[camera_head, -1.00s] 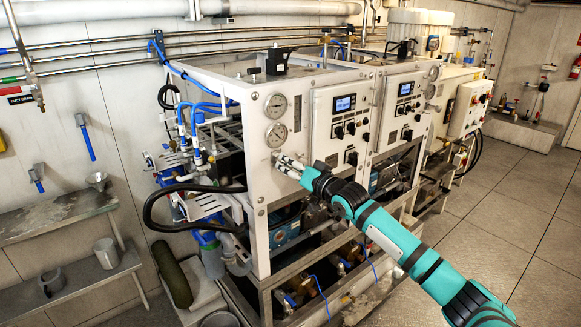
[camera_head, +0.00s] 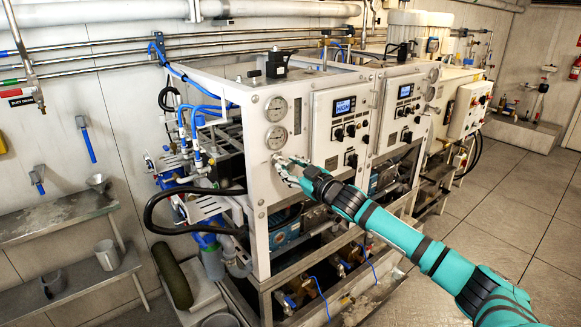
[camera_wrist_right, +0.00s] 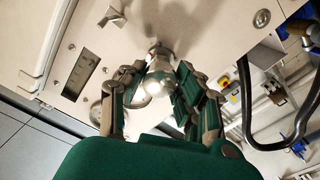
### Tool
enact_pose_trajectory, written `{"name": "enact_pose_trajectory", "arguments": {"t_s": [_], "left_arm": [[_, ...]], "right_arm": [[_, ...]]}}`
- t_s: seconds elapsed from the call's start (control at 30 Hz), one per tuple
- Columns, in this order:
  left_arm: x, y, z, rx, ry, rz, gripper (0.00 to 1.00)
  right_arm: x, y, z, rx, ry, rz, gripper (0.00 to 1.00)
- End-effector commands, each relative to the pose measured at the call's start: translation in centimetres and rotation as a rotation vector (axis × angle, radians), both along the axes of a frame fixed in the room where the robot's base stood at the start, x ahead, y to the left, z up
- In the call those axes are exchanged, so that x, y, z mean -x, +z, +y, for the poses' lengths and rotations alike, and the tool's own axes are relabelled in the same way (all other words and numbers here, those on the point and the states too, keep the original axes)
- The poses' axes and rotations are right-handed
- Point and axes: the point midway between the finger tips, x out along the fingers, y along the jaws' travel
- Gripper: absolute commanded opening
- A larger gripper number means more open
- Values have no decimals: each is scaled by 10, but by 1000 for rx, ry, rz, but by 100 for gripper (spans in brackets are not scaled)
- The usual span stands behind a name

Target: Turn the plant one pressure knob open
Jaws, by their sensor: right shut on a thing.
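The plant one pressure knob (camera_wrist_right: 158,78) is a shiny metal knob on the white front panel (camera_head: 262,185), below two round gauges. My right gripper (camera_head: 283,165) is at the panel's lower left part, its arm reaching in from the lower right. In the right wrist view, its fingers (camera_wrist_right: 160,84) are closed around the knob from both sides. The knob is mostly hidden by the gripper in the head view. My left gripper is not in view.
The upper gauge (camera_head: 275,108) and lower gauge (camera_head: 276,137) sit above the gripper. A lit display (camera_head: 344,106) appears to read HIGH. A black hose (camera_head: 160,205) loops left of the panel. A second unit's display (camera_head: 405,91) is to the right. Floor at right is clear.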

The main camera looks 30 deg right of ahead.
Motion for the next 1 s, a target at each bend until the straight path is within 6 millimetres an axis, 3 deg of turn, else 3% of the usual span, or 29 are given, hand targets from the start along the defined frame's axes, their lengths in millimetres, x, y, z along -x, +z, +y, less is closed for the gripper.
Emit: {"name": "enact_pose_trajectory", "arguments": {"t_s": [0.5,1.0], "left_arm": [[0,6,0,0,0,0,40],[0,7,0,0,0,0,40]], "right_arm": [[0,-4,0,421,1,-25,0],[0,-5,0,567,1,-36,0]]}}
